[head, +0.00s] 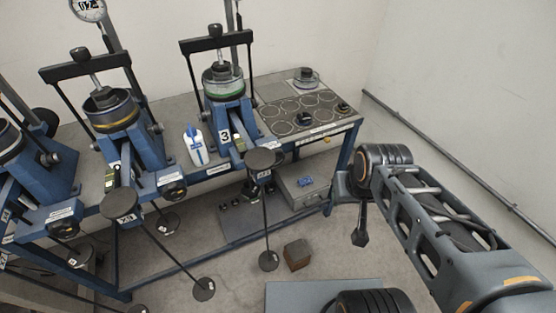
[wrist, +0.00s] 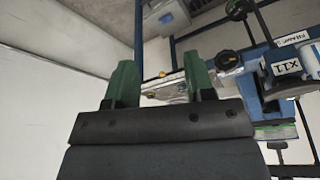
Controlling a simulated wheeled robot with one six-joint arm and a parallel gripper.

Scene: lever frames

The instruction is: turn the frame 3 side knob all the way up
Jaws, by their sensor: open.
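Frame 3 (head: 224,112) is a blue stand with a green-banded cup, marked by a white "3" label, at the back centre of the bench in the head view. A small dark knob (head: 254,103) seems to sit on its right side; its setting is too small to read. My gripper (wrist: 161,82) shows two green fingers spread apart with nothing held between them. In the head view my arm reaches in from the right, and the gripper is well to the right of frame 3, apart from it. In the wrist view a black knob (wrist: 228,60) shows beyond the fingers; I cannot tell which knob it is.
Two similar frames stand left, including a yellow-banded one (head: 115,112). A panel with round recesses (head: 301,111) lies on the bench right of frame 3. Tall weight hangers, one (head: 261,158) before frame 3, stand in front. A wall rail (head: 440,165) runs at right.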

